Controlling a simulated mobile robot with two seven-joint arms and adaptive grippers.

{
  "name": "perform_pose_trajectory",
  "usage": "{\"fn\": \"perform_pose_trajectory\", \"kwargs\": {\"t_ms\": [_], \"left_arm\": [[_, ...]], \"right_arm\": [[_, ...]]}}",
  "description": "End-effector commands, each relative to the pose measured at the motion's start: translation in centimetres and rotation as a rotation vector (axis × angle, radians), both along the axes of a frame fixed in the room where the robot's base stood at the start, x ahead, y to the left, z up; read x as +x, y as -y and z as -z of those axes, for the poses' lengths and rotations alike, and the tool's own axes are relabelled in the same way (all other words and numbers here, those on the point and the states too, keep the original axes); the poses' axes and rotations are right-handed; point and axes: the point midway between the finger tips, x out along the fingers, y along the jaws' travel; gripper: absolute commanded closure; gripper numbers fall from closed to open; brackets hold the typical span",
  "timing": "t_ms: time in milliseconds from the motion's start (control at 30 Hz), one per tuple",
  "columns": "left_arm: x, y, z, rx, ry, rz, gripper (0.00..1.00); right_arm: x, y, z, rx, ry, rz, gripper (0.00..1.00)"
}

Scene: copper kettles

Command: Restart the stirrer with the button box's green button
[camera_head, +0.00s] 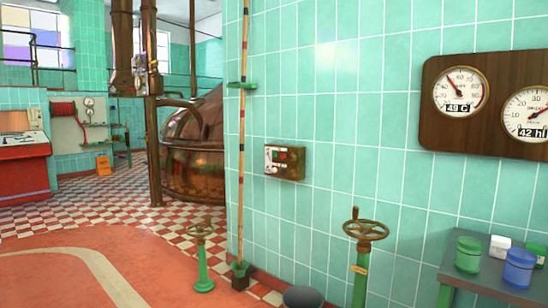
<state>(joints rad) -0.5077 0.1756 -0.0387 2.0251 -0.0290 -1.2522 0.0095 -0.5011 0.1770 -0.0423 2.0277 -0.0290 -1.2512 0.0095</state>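A small brown button box (290,162) is fixed to the green tiled wall near the middle of the view. Its face is turned partly to the left and carries pale markings and a small red spot. I cannot make out a green button at this size. A large copper kettle (190,165) stands behind the wall's left edge, partly hidden by it. No stirrer can be seen. Neither of my grippers is in view.
A bronze handwheel (366,229) on a green post and a smaller valve (202,230) stand before the wall. A striped pole (242,150) runs up the wall. A dark bucket (302,297) and a table (470,282) with cups are at lower right. The red floor (150,265) at left is clear.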

Motion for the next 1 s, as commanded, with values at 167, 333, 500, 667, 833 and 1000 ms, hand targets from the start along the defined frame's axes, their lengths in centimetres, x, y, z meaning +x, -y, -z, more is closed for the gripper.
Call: {"fn": "perform_pose_trajectory", "kwargs": {"t_ms": [167, 333, 500, 667, 833, 1000], "left_arm": [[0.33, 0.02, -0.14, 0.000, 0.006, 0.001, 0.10], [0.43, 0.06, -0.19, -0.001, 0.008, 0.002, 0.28], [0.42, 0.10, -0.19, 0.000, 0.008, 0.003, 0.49], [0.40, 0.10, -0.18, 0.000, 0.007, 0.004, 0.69], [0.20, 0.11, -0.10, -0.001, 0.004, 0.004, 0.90], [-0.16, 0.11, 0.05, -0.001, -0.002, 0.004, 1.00]], "right_arm": [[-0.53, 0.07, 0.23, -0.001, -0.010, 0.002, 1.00], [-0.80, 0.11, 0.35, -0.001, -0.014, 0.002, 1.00], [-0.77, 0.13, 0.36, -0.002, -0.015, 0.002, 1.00], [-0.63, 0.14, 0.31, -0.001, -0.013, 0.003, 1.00], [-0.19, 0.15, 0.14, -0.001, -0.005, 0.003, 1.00], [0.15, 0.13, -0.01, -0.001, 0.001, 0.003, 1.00]]}}
